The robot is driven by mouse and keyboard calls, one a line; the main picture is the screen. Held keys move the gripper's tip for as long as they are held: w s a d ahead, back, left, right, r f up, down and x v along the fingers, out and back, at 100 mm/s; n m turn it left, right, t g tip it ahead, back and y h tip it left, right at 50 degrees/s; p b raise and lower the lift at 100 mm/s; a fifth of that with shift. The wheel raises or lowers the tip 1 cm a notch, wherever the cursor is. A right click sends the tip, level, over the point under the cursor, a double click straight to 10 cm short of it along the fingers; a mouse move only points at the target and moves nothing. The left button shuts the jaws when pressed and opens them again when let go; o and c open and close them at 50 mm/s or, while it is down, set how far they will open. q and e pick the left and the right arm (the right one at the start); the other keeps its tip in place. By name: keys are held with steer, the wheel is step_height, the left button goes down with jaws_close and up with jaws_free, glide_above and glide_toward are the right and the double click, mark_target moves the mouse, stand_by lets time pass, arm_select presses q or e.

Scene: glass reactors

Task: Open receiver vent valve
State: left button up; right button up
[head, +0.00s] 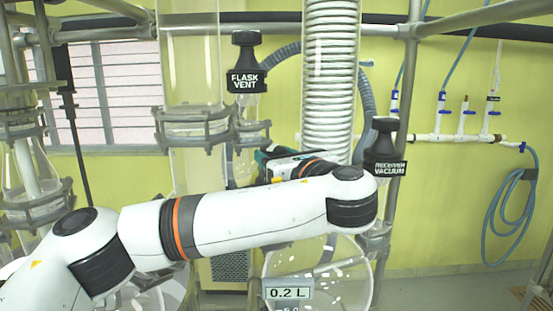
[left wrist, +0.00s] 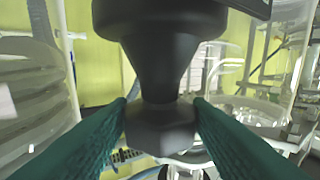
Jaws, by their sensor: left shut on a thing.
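My left gripper (head: 268,155) is mostly hidden behind my own white arm in the head view; only a little of its green fingers shows. In the left wrist view its green fingers (left wrist: 160,112) are shut on a black valve knob (left wrist: 162,45), gripping its lower collar from both sides. The knob stands upright and widens towards the top. The lettering on its label cannot be read, so the pictures do not confirm it as the receiver vent valve. No label reading receiver vent shows in the head view. My right gripper is not in view.
A black flask vent valve (head: 246,62) stands at upper centre, and a receiver vacuum valve (head: 385,150) is just right of my arm. A glass coil column (head: 330,70) rises behind. A round glass receiver (head: 335,255) with a 0.2 L readout (head: 289,293) hangs below. Metal frame poles (head: 408,90) stand close.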

arm_select(q)
steer(key=shift+r, duration=0.2)
steer(key=o, duration=1)
steer(key=shift+f, duration=0.1)
steer(key=shift+a+h, duration=0.1)
steer(key=shift+h, duration=0.2)
